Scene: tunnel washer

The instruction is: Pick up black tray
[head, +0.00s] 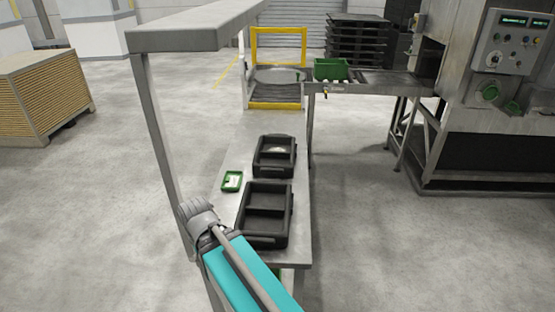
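Two black trays stand one behind the other on a long grey metal table. The nearer black tray (250,219) is larger in view, divided into compartments, and looks empty. The farther black tray (274,170) has a small pale item (278,149) in it, too small to name. Part of my teal arm comes in from the bottom and ends in a grey joint left of the nearer tray. I cannot make out my gripper in this view.
A small green tray (232,181) with pale contents lies left of the black trays on the table (262,121). A metal post and overhead shelf (195,27) stand along the left. A green crate (330,69) sits on a conveyor at the back, leading to the washer (480,100).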

